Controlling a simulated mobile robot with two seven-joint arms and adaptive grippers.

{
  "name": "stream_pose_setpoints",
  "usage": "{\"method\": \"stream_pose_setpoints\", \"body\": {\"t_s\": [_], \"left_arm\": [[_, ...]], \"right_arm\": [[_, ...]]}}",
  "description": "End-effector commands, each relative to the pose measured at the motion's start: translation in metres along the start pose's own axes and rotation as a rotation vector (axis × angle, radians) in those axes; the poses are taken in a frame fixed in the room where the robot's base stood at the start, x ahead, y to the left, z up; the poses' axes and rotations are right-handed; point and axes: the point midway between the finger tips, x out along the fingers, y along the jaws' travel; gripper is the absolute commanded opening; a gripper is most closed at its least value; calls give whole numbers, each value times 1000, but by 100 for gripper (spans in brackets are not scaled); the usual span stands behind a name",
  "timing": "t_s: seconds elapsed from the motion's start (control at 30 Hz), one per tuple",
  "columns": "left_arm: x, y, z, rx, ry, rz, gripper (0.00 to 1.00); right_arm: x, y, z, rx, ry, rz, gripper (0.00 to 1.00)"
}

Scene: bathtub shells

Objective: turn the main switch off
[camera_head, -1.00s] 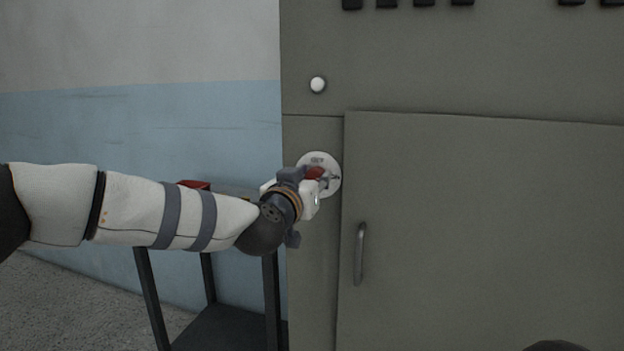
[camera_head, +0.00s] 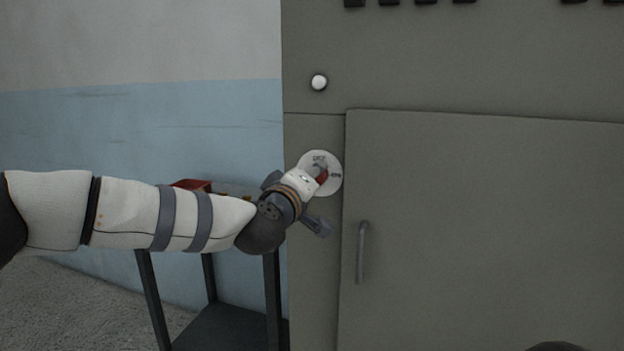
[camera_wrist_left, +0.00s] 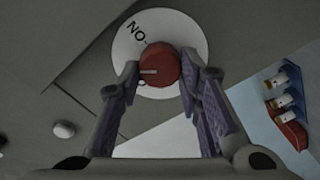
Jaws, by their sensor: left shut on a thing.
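The main switch is a red knob (camera_head: 321,175) on a round white dial plate (camera_head: 330,187) on the grey cabinet. Small lettering shows on the plate: it looks like OFF at the top and ON at the right. My left gripper (camera_head: 316,178) is shut on the knob and partly hides it. In the left wrist view the red knob (camera_wrist_left: 160,66) lies between the two fingers, with a white mark on its face towards the picture's left. Part of the lower plate is hidden there. My right gripper is not in view.
A white round button (camera_head: 319,82) sits above the dial. A cabinet door (camera_head: 480,220) with a handle (camera_head: 361,252) is to the right. A dark stand (camera_head: 230,325) with a red item (camera_head: 192,185) on top is below and behind my left arm.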

Motion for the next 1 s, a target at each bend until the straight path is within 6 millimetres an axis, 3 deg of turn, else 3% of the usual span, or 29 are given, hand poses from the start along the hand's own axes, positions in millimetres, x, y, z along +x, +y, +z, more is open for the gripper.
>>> {"method": "stream_pose_setpoints", "body": {"t_s": [0.5, 1.0], "left_arm": [[0, -4, 2, -444, -1, -2, 4], [0, -3, 2, -636, -1, -1, 4]], "right_arm": [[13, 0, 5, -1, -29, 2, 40], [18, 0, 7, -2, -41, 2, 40]]}}
